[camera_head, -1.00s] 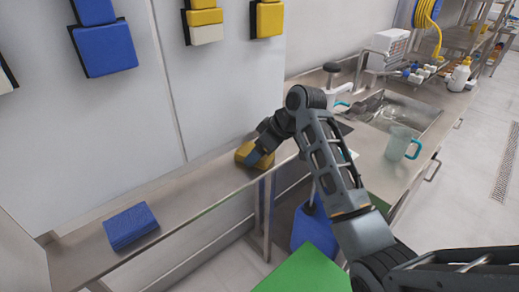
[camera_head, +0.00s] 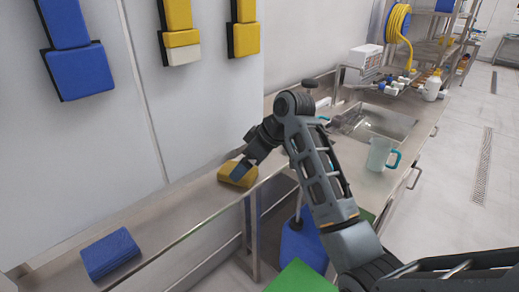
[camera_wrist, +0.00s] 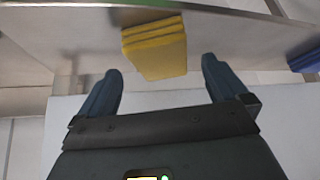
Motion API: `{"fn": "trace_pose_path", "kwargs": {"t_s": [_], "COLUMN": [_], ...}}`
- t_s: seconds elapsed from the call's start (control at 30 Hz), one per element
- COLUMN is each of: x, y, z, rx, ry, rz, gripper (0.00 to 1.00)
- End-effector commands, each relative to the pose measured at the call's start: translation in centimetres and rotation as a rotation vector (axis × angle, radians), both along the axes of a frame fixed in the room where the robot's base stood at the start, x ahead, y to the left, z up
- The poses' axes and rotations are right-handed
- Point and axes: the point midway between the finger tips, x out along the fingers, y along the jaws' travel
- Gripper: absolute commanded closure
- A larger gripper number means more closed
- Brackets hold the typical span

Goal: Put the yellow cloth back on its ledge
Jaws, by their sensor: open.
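The yellow cloth (camera_head: 238,173) is a folded, layered pad lying on the narrow steel ledge (camera_head: 180,207) along the wall, near its right end. My gripper (camera_head: 243,171) is at the cloth, with a finger in front of part of it. In the wrist view, the cloth (camera_wrist: 155,50) shows between and beyond the two spread fingertips of my gripper (camera_wrist: 160,65), with a gap on each side. The jaws are open and hold nothing. Whether a finger touches the cloth cannot be told.
A folded blue cloth (camera_head: 110,253) lies on the ledge to the left. Blue and yellow holders hang on the wall above. To the right are a counter with a sink (camera_head: 372,122) and a clear jug (camera_head: 381,154). A blue container (camera_head: 303,244) stands below.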

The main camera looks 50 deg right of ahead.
Motion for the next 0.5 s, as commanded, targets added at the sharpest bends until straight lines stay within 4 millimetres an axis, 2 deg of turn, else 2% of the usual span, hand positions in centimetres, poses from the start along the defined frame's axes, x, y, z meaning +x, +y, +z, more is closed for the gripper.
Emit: {"fn": "trace_pose_path", "kwargs": {"t_s": [0.1,0.3,0.5], "x": [-1.3,-3.2,-4.3], "y": [-0.6,-1.3,-1.7], "z": [2.2,5.3,7.0], "rx": [-0.002,-0.002,-0.001], "ry": [-0.006,-0.003,-0.001], "rz": [-0.003,-0.002,-0.001], "gripper": [0.0,0.0,0.0]}}
